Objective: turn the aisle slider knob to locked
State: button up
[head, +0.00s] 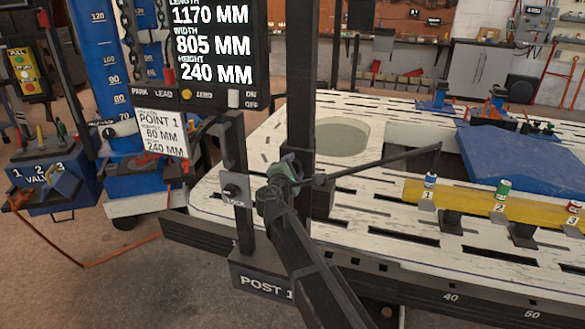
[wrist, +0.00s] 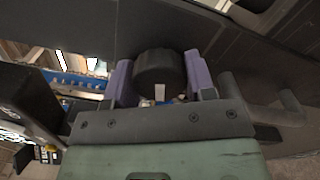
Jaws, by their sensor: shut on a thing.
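A dark round knob (wrist: 160,72) with a pale mark on its lower face sits between the two purple fingers of my gripper (wrist: 160,80) in the wrist view. The fingers are shut on it from both sides. In the head view my gripper (head: 288,165) is at the tall black post, above the plate marked POST 1 (head: 262,283). The held knob is hidden there by my gripper and arm. A grey plate reading LOCK (head: 236,203), with a small dark knob, is on a shorter upright to the left. I cannot tell the held knob's setting.
The white slotted bench (head: 375,205) spreads to the right, with a yellow bar (head: 465,205) carrying numbered pieces and a blue sheet (head: 525,158). A readout screen (head: 212,45) hangs at upper left. A blue valve box (head: 45,185) stands at far left.

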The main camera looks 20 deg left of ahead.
jog(key=shift+m, duration=1.6)
jog(key=o, duration=0.9)
jog(key=shift+o, duration=0.2)
jog(key=shift+s, duration=0.1)
jog(key=s, duration=1)
jog(key=shift+s, duration=0.35)
